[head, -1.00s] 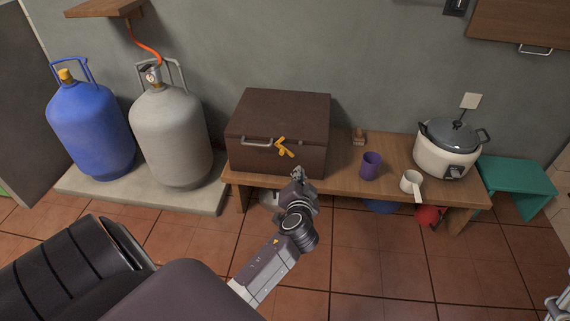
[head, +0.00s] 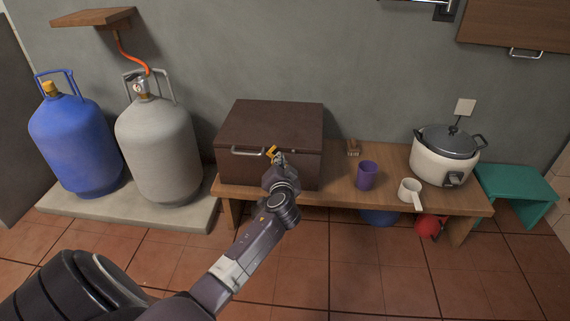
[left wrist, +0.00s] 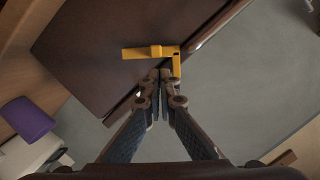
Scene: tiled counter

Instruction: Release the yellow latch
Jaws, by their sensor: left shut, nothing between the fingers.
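The yellow latch (left wrist: 148,52) is on the front of a dark brown box (head: 270,125). In the left wrist view it shows as a yellow bar with a small knob and a bent bracket at one end. In the head view, the latch (head: 271,152) is mostly hidden behind my gripper. My left gripper (left wrist: 160,75) is shut and empty, its fingertips at the latch, close to the bracket end. I cannot tell whether they touch it. It also shows in the head view (head: 279,160) at the box front. My right gripper is not in view.
The box's metal handle (head: 247,152) is left of the latch. The box stands on a low wooden bench (head: 335,185) with a purple cup (head: 367,175), a white mug (head: 410,192) and a rice cooker (head: 444,157). Gas cylinders (head: 160,145) stand left.

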